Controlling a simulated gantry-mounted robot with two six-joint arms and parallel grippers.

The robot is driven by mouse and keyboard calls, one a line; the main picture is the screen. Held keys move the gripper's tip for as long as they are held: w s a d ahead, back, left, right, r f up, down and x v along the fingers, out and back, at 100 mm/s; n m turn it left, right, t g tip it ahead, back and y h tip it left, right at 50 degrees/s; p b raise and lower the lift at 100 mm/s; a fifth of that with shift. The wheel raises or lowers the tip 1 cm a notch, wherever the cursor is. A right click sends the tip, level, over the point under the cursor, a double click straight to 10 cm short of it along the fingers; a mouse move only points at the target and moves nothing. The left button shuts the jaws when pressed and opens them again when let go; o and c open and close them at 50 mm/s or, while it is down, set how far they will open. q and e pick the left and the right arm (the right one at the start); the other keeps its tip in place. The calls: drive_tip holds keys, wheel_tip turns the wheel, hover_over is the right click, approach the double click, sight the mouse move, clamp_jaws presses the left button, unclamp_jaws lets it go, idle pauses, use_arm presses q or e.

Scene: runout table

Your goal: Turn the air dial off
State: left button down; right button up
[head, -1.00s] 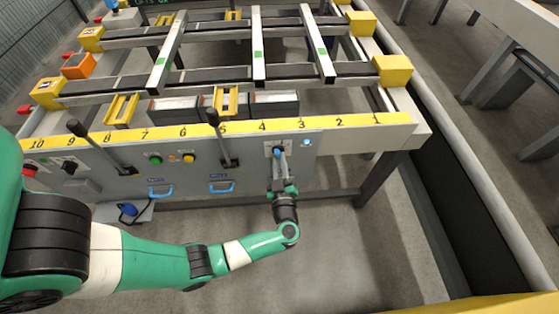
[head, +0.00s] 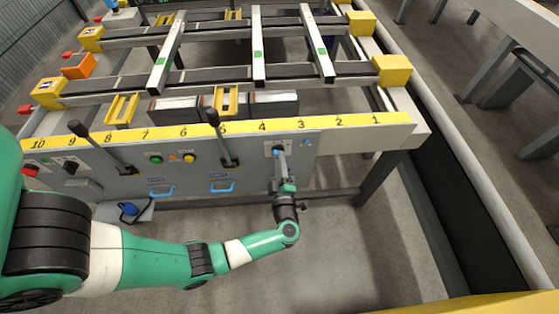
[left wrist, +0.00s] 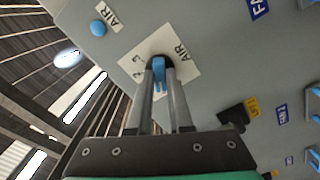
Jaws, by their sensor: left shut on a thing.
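The air dial is a blue knob on a white plate marked AIR, on the grey front panel of the runout table. In the left wrist view the blue air dial (left wrist: 159,70) sits between my two finger tips, over the white plate (left wrist: 184,68). My left gripper (head: 281,156) reaches up to the panel below the number 4 and is shut on the dial; it also shows in the left wrist view (left wrist: 162,75). The fingers hide much of the dial, so its exact pointing is hard to tell. My right gripper is not in view.
A small blue lamp (head: 306,142), labelled AIR in the left wrist view (left wrist: 98,28), is right of the dial. Two black levers (head: 224,140) (head: 98,148), green and yellow buttons (head: 155,159) (head: 189,158) and blue handles (head: 221,187) lie to the left.

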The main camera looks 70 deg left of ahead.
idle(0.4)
use_arm(q)
drive_tip(key=c, duration=0.8)
unclamp_jaws()
drive_tip(key=shift+d, duration=0.1)
drive_tip(key=p+v, duration=0.2)
drive_tip(key=v, duration=0.9)
drive_tip(key=shift+s+d+p, duration=0.1)
drive_tip(key=shift+d+p, duration=0.15)
drive_tip(key=shift+p, duration=0.05)
drive_tip(key=shift+r, duration=0.1)
